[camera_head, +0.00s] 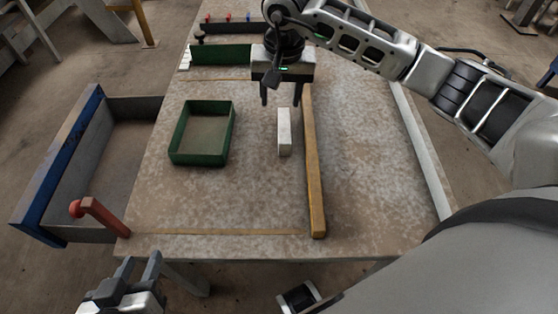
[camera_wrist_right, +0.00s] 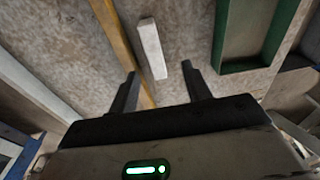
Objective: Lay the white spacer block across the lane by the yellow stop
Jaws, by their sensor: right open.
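The white spacer block (camera_head: 284,132) lies on the speckled table, its long side running front to back. It also shows in the right wrist view (camera_wrist_right: 152,48). A long yellow-brown bar (camera_head: 315,180) lies just right of it, nearly parallel and apart from it; the bar also shows in the wrist view (camera_wrist_right: 115,35). I cannot tell if this bar is the yellow stop. My right gripper (camera_head: 281,99) is open and empty, above and behind the block, which shows between its fingers in the wrist view (camera_wrist_right: 159,72). My left gripper (camera_head: 141,260) is open and empty off the table's front edge.
A green tray (camera_head: 183,158) stands left of the block. A green upright panel (camera_head: 222,54) stands at the back. A pale rail (camera_head: 425,155) runs along the right edge. A red-knobbed lever (camera_head: 100,215) is at the front left corner. The table right of the bar is clear.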

